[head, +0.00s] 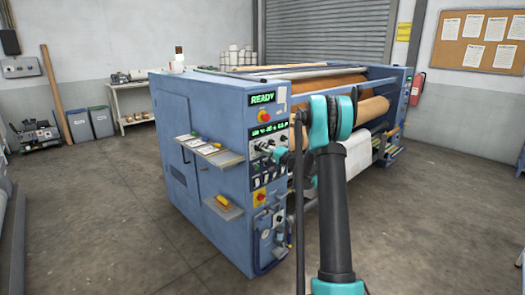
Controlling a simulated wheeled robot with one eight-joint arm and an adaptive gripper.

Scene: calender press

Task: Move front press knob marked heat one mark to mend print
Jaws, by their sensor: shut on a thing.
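The blue press (215,98) stands in the middle of the head view, its control panel on the end face toward me. Below the green READY display and a second green readout sits a row of small knobs (262,145). The print on the second display is only partly legible.
Red buttons on yellow plates (261,196) sit above and below the knobs. Small shelves (222,158) jut out from the press's left side. Brown rolls (372,108) and white sheet lie behind my arm. The floor at front left is clear.

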